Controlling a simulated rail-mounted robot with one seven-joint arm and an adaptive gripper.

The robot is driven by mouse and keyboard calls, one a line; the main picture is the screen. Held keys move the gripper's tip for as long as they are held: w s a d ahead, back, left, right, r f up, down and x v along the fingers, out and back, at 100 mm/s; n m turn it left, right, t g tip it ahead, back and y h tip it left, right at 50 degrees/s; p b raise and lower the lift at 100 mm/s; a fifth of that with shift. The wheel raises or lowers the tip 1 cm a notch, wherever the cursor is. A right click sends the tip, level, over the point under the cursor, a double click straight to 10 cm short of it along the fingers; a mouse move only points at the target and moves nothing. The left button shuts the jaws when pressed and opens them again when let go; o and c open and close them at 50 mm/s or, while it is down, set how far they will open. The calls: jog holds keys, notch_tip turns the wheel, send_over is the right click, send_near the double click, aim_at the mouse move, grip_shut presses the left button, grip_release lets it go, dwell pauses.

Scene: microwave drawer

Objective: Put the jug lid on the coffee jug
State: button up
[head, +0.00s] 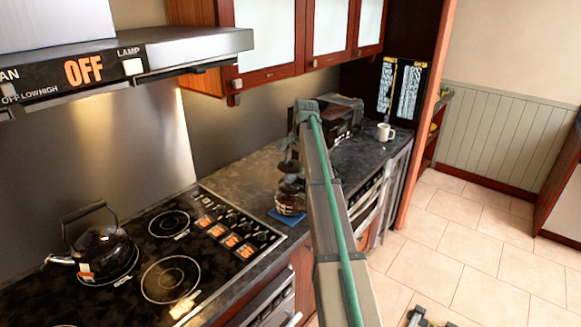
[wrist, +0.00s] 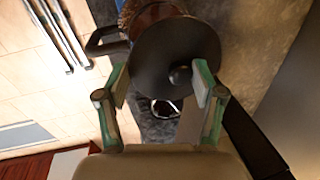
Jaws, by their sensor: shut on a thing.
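The jug lid (wrist: 162,55) is a dark round disc with a small knob, between the two green-padded fingers of my gripper (wrist: 160,84) in the wrist view. My gripper is shut on it. The coffee jug (wrist: 148,12), brown glass with a black handle to the left, shows just behind the lid, which hides its mouth. I cannot tell whether lid and jug touch. In the head view the jug (head: 290,202) stands on a blue mat (head: 285,217) on the counter; my gripper above it is dark and partly hidden by my arm.
A cooktop (head: 165,255) with a black kettle (head: 90,250) lies left of the jug. A dark appliance (head: 342,120) and a white mug (head: 385,132) stand farther back on the counter. Wall cupboards (head: 290,40) hang above. The tiled floor at right is mostly open.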

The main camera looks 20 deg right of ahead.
jog(key=shift+d, duration=0.1)
dwell(0.3)
notch_tip(320, 180, down, 6)
jog(key=shift+r+b, duration=0.1)
jog(key=shift+b, duration=0.55)
jog(key=shift+f, duration=0.55)
dwell(2.5)
jog(key=o, duration=1)
jog(key=shift+o, duration=0.4)
jog(key=shift+r+p, duration=0.2)
jog(key=shift+p, duration=0.15)
